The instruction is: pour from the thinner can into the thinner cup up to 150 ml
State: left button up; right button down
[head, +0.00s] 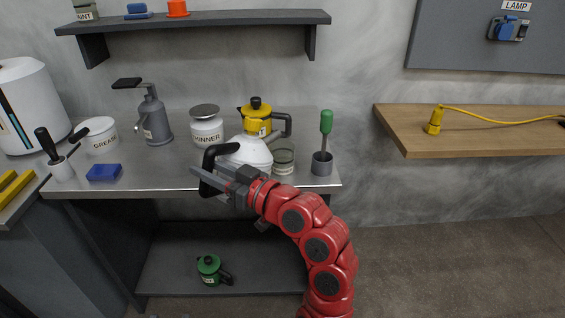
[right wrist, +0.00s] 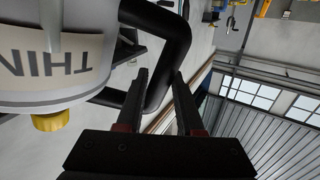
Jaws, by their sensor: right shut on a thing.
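The thinner can (head: 244,152) is white with a black loop handle. I cannot tell whether the can is lifted or tilted. My left gripper is not in view.
A lidded "THINNER" pot (head: 206,128), a yellow can (head: 257,118) and a grey pump bottle (head: 154,118) stand behind. A grey holder with a green-handled tool (head: 322,160) is right of the cup. A blue block (head: 104,172) lies left. A green can (head: 210,268) sits below.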

aim_at(212, 152)
jog(key=shift+w+d+r+m+p, duration=0.15)
jog(key=shift+r+m+p, duration=0.3)
jog(key=shift+r+p, duration=0.3)
jog(key=shift+w+d+r+m+p, duration=0.15)
jog(key=shift+r+m+p, duration=0.4)
jog(key=shift+r, duration=0.3)
dwell(5.3)
jog(key=shift+w+r+p, duration=0.1)
jog(key=shift+r+p, duration=0.2)
jog(key=shift+r, duration=0.05)
dwell(0.8)
